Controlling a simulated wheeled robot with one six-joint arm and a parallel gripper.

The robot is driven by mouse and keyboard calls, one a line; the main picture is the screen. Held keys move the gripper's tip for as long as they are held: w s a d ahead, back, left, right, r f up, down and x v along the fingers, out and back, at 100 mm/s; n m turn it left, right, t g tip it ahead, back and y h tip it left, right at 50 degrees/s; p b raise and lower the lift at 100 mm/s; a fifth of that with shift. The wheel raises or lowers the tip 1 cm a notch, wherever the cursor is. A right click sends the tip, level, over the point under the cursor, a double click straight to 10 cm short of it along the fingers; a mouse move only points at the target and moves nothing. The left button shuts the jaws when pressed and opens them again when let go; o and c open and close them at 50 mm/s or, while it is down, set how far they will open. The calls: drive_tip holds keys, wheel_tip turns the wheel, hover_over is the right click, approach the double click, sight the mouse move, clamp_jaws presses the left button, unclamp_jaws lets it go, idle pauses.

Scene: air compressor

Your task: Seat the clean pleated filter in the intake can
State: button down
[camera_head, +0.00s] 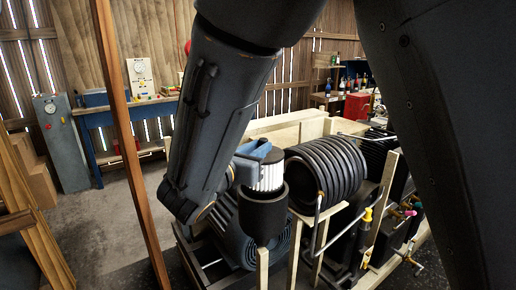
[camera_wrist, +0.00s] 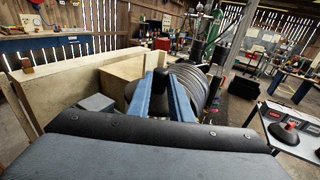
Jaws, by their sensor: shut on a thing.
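The white pleated filter (camera_head: 267,177) is upright in the head view, with a dark cap on top. My gripper (camera_head: 259,153) has blue fingers and is shut on the top of the filter. The black intake can (camera_head: 263,214) is directly below the filter. The filter's lower end is at or inside the can's mouth; I cannot tell how deep it sits. In the wrist view, the blue fingers of my gripper (camera_wrist: 165,95) point away with a dark piece between them. The pleats are hidden there.
A black ribbed coil (camera_head: 325,170) stands close right of the can. Pale wooden boards (camera_head: 290,128) are behind. Pipes and a yellow-handled valve (camera_head: 367,215) are at right. A wooden post (camera_head: 128,150) stands at left. A blue workbench (camera_head: 95,118) is farther back.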

sight(253, 190)
drive_tip(key=shift+f+b, duration=3.4)
drive_tip(key=shift+f, duration=2.05)
drive_tip(key=c, duration=1.5)
unclamp_jaws()
drive_tip(key=shift+s, duration=0.1)
drive_tip(key=b+v, duration=0.1)
drive_tip(key=v, duration=0.6)
drive_tip(key=shift+s+a, duration=0.2)
drive_tip(key=shift+s, duration=0.05)
drive_tip(key=shift+s, duration=0.1)
